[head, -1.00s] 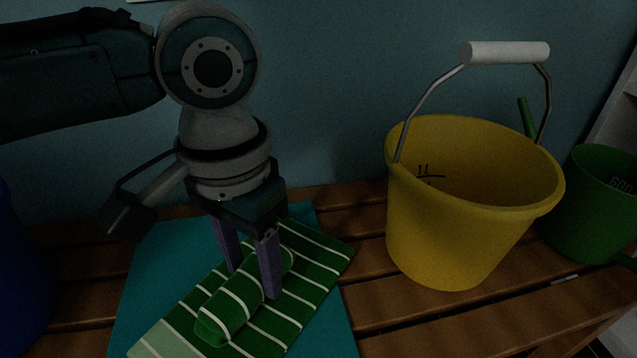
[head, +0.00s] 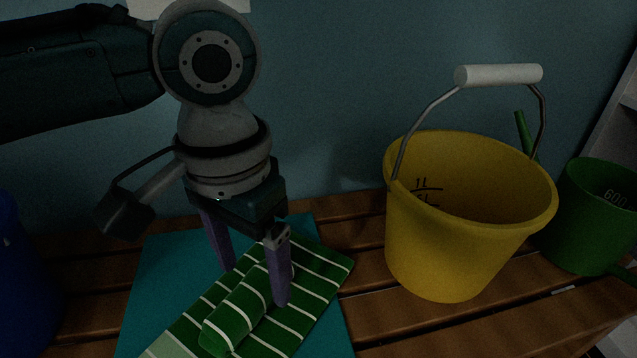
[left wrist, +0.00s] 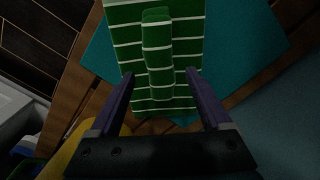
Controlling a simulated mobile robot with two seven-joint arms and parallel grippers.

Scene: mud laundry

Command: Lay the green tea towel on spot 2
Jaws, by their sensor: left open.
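The green tea towel (head: 310,268) with white stripes lies on a teal mat (head: 165,265) on a slatted wooden bench. A rolled or folded ridge of the towel (head: 237,312) stands up along its middle. My left gripper (head: 254,287) is open over the towel, its purple fingers on either side of the ridge. In the left wrist view the towel (left wrist: 188,55) runs between the open fingers, with clear gaps beside the ridge. I cannot tell whether the fingertips touch the cloth. My right gripper is not in view. No label for spot 2 is visible.
A yellow bucket (head: 435,245) with a raised white handle (head: 498,75) stands right of the mat. A green measuring jug (head: 595,220) stands beyond it. A blue object (head: 25,290) is at the left edge. The wall is close behind the bench (head: 375,320).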

